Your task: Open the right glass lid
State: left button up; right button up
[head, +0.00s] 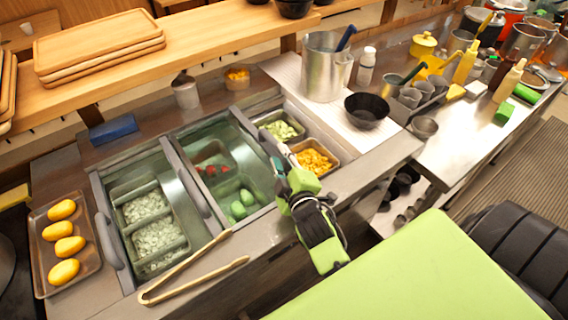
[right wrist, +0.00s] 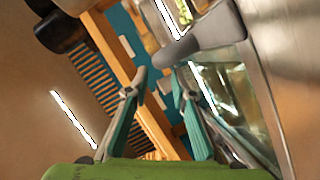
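The right glass lid (head: 222,150) lies over a well section with red and green food. Its grey handle (head: 267,138) runs along its right edge. To the right of that edge, trays of green pieces (head: 280,129) and orange pieces (head: 314,158) show uncovered. My right gripper (head: 279,168) is at the handle's near end. In the right wrist view the gripper's two fingers (right wrist: 160,76) are apart with nothing between them. The grey handle (right wrist: 207,33) shows just beyond the fingertips; contact cannot be told. My left gripper is not in view.
The left glass lid (head: 150,181) covers white cubed food. Tongs (head: 195,268) lie on the front counter edge. A tray (head: 40,230) of yellow items is at left. A metal pot (head: 322,70) and black bowl (head: 367,110) stand right of the well.

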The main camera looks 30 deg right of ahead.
jog(key=shift+v, duration=1.75)
